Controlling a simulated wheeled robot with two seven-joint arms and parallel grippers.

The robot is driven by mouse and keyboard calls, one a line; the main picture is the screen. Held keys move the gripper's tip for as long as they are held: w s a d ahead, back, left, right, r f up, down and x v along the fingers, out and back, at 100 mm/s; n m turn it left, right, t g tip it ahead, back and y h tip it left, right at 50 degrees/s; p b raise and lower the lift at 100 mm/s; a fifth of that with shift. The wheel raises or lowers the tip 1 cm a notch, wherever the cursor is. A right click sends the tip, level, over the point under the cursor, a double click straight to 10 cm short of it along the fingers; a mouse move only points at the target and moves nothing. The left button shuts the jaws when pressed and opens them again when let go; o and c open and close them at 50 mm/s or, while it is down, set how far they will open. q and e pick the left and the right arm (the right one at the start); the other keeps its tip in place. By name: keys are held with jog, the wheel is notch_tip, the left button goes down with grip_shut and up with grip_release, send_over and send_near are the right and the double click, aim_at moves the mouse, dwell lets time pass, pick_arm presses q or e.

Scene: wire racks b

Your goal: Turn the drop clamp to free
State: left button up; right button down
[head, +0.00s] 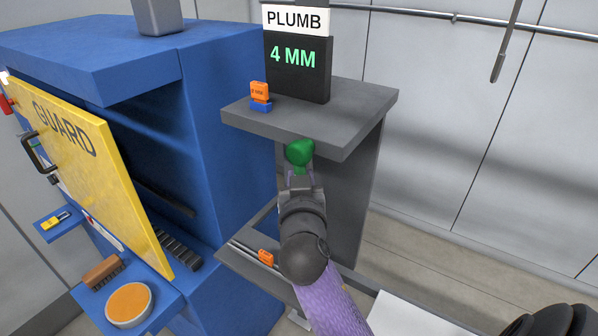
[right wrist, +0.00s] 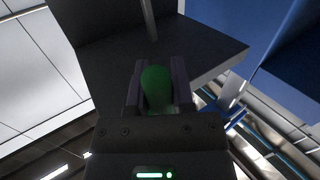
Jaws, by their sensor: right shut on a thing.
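A green rounded knob (head: 300,151), which looks like the handle of the drop clamp, sits just under the front edge of the grey shelf (head: 350,110). My right gripper (head: 300,178) reaches up to it from below and is shut on it. In the right wrist view the green knob (right wrist: 156,88) stands between the two fingers of my right gripper (right wrist: 157,95). No marking of the clamp's positions shows, so I cannot tell which way it is set. My left gripper is not in view.
A black display (head: 297,68) reading "4 MM" under a "PLUMB" sign stands on the shelf beside an orange and blue block (head: 260,96). A blue cabinet (head: 200,120) with an open yellow GUARD door (head: 90,165) is at left. Open floor lies at right.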

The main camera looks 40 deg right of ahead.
jog(key=shift+s+d+r+n+g+y+p, duration=0.2)
jog(key=shift+s+n+g+p, duration=0.5)
jog(key=shift+p, duration=1.25)
jog(key=shift+s+d+r+n+g+y+p, duration=0.1)
jog(key=shift+s+d+n+g+p, duration=0.4)
jog(key=shift+p, duration=1.4)
jog(key=shift+s+a+r+n+g+y+p, duration=0.1)
jog(key=shift+s+n+g+p, duration=0.4)
jog(key=shift+n+p, duration=1)
jog(key=shift+w+m+p, duration=0.1)
jog(key=shift+m+p, duration=0.35)
jog(key=shift+m, duration=0.05)
jog(key=shift+c, duration=2.4)
grip_release()
